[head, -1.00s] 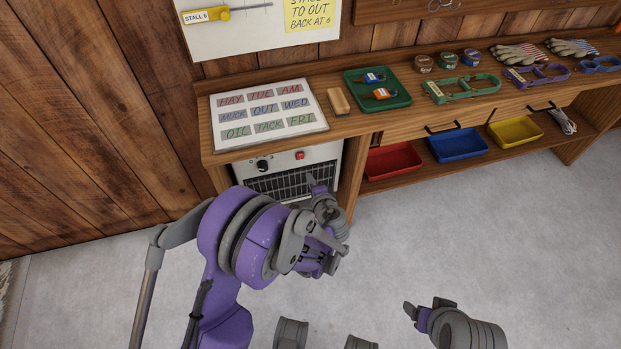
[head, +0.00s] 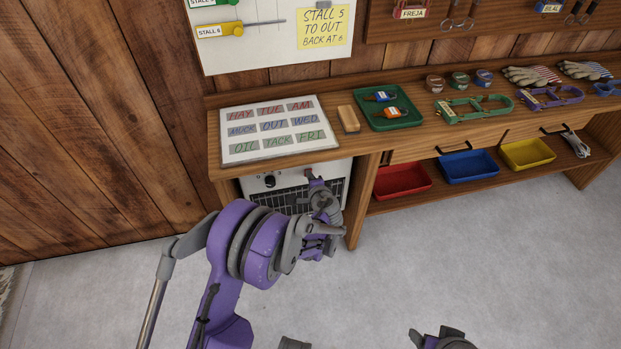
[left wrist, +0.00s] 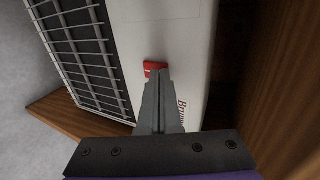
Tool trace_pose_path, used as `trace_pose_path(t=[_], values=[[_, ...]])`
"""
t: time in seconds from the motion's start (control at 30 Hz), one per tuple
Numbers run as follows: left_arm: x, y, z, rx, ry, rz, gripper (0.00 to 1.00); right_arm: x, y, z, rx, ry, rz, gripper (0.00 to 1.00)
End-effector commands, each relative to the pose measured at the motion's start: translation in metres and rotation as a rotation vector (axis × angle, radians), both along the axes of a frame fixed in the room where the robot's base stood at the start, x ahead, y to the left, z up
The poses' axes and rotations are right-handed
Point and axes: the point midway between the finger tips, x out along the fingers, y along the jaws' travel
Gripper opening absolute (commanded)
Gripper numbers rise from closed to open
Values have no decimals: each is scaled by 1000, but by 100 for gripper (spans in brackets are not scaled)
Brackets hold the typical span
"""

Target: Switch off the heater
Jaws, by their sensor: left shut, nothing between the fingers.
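The heater (head: 283,192) is a white box with a dark grille under the left end of the bench. A black knob (head: 269,180) sits on its upper front panel. A red switch (left wrist: 154,68) shows on the white panel in the left wrist view. In the head view my left gripper hides it. My left gripper (head: 309,174) is shut and empty, its fingertips (left wrist: 160,73) right at the switch. I cannot tell whether they touch it, or which way the switch is set. My right gripper (head: 432,338) is cut off at the bottom edge, away from the heater.
The wooden bench (head: 351,167) overhangs the heater, with a leg close on its right. A label board (head: 277,129), a wooden block (head: 348,119) and a green tray (head: 389,122) lie on top. A red bin (head: 402,181) sits on the lower shelf. The floor in front is clear.

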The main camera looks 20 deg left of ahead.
Motion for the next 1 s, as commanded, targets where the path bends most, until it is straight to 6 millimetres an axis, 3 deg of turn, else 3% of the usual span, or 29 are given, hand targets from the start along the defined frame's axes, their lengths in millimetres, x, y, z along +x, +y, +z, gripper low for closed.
trace_pose_path(t=[0.13,1.0], values=[[7,5,3,0,0,1,0,0,0,-1,0,0,0,73],[6,3,18,0,0,0,0,-1,0,9,0,-3,0,73]])
